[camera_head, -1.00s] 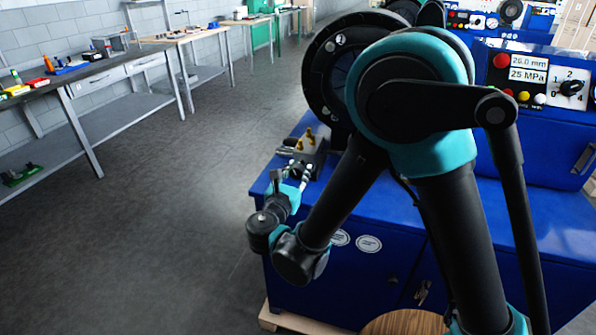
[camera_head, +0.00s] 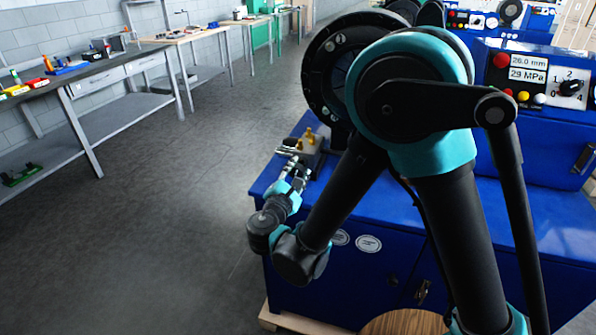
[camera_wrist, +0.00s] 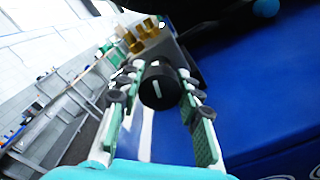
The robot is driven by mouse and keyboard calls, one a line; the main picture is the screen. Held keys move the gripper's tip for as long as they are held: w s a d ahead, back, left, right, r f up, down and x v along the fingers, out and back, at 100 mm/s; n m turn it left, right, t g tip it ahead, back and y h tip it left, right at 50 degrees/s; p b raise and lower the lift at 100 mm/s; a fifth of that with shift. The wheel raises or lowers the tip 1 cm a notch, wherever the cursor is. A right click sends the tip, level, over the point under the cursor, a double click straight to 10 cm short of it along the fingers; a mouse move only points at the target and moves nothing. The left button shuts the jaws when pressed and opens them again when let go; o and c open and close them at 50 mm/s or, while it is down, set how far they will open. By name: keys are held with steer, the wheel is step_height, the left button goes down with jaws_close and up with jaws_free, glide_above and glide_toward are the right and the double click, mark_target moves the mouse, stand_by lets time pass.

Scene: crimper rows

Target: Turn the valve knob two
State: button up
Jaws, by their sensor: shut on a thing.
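In the wrist view, a black round knob (camera_wrist: 157,90) with a white line on its face sits between the two fingers of my gripper (camera_wrist: 160,86). The fingers are shut on the knob's sides. The line runs nearly upright in that view. The knob is on a grey block that also carries brass fittings (camera_wrist: 141,34). In the head view, my gripper (camera_head: 300,168) is at this block (camera_head: 312,155) on the near left corner of the blue machine; the knob is too small to make out there.
The blue machine (camera_head: 370,190) has a control panel (camera_head: 535,80) with a display reading 26.0 mm and 29 MPa, a dial and coloured buttons. A black round crimping head (camera_head: 325,75) stands behind my arm. Workbenches (camera_head: 130,60) line the left wall. The floor between is clear.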

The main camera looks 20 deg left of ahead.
steer(key=shift+m, duration=0.6)
steer(key=o, duration=1.2)
steer(key=shift+c, duration=0.2)
steer(key=shift+s, duration=0.1)
steer(key=s+d, duration=0.1)
steer(key=s, duration=1)
steer(key=shift+s+d, duration=0.2)
steer(key=shift+s, duration=0.2)
